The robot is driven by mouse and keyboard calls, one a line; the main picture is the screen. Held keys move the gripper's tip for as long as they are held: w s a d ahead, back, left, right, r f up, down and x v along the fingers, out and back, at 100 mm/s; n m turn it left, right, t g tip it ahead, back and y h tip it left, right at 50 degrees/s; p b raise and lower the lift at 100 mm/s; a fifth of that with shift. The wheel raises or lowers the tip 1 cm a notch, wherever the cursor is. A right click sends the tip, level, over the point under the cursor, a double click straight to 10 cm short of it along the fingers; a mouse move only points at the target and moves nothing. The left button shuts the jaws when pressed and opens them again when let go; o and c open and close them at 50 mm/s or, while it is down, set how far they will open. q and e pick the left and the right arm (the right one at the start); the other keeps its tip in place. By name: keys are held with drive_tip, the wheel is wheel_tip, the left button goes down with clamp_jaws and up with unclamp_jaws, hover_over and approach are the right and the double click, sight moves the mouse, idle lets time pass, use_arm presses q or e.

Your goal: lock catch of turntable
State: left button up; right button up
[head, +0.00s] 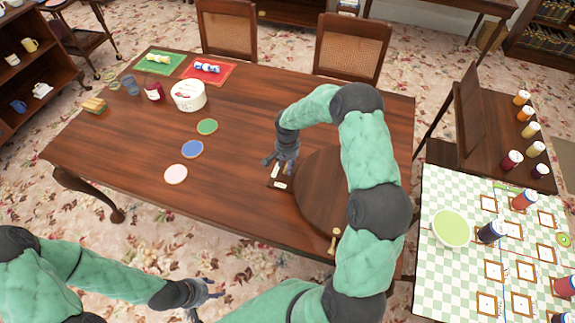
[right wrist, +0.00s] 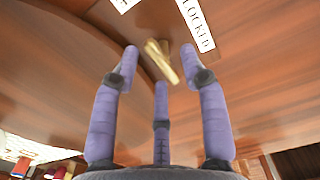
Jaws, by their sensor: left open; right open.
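The turntable (head: 318,200) is a round dark wooden disc on the right part of the table, partly hidden behind my right arm. A brass handle (head: 333,241) stands at its near edge. Beside its left edge is a dark plate with white labels (head: 280,185). In the right wrist view one label (right wrist: 196,25) reads "LOCKED", and the brass catch lever (right wrist: 163,62) lies just below it. My right gripper (head: 281,160) is open over the plate; its fingers spread around the lever, and contact cannot be told. My left gripper (head: 212,290) is open and empty, in front of the table.
Coloured discs (head: 192,149), a white round box (head: 188,95), and green (head: 160,62) and red (head: 208,71) mats lie on the table's left part. A side table with a checked cloth (head: 445,275) stands at right.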

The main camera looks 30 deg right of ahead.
clamp_jaws()
